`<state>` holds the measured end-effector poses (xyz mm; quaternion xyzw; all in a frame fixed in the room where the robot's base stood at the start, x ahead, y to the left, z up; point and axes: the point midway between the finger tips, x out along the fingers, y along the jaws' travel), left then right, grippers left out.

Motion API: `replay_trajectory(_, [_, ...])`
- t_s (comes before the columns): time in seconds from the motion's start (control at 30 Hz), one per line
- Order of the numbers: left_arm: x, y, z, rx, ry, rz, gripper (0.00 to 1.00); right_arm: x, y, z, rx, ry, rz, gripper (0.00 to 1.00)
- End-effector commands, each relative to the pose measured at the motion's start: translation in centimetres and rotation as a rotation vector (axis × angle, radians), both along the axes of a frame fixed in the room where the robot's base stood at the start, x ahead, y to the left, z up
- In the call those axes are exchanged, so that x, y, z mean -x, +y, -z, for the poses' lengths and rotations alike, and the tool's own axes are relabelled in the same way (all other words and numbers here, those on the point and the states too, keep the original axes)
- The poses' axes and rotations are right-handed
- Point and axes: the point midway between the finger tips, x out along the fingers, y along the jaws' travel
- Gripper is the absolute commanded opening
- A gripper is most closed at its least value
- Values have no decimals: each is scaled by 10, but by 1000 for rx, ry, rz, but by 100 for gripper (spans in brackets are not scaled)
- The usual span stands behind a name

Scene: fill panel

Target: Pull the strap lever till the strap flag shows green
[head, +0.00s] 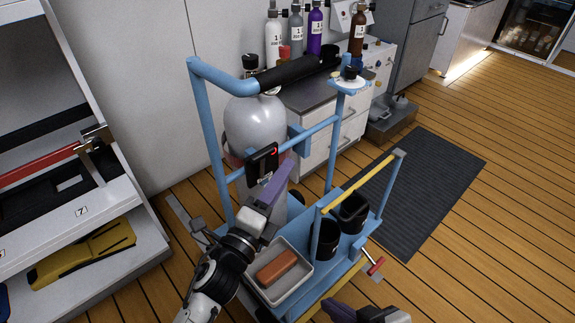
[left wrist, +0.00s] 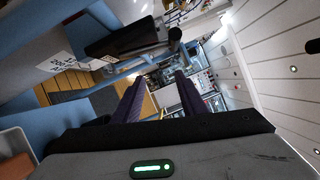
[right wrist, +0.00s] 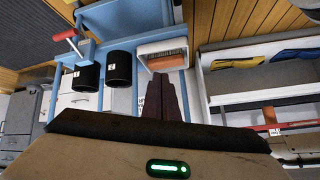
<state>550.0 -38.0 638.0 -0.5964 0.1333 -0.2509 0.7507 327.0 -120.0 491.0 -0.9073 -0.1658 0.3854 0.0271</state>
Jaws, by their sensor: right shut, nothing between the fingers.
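In the head view a large grey cylinder (head: 255,125) stands upright in a blue cart, with a reddish band around it. A black strap unit (head: 262,161) sits at the front of the cylinder and shows a small red mark (head: 274,151); I see no green on it. I cannot tell the lever apart from this unit. My left gripper (head: 279,180) has purple fingers just below and right of the unit; contact is unclear. In the left wrist view its fingers (left wrist: 158,100) stand apart with nothing between. My right gripper (head: 335,309) is shut and empty at the bottom edge.
The blue cart frame (head: 207,135) surrounds the cylinder, with a yellow-topped rail (head: 358,184) at right. A white tray (head: 302,278) holding an orange-brown block (head: 277,270) and black cups (head: 327,240) are low on the cart.

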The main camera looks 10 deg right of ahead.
Motion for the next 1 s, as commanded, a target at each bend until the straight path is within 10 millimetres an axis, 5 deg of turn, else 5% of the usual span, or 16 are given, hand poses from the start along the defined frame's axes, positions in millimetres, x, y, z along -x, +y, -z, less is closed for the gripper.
replay_trajectory(0.4, [55,36,4,1,-6,-1,39,12,-7,0,1,-7,28,0])
replay_trajectory(1.0, [57,39,4,5,-1,-5,39,8,-8,0,0,-10,35,0])
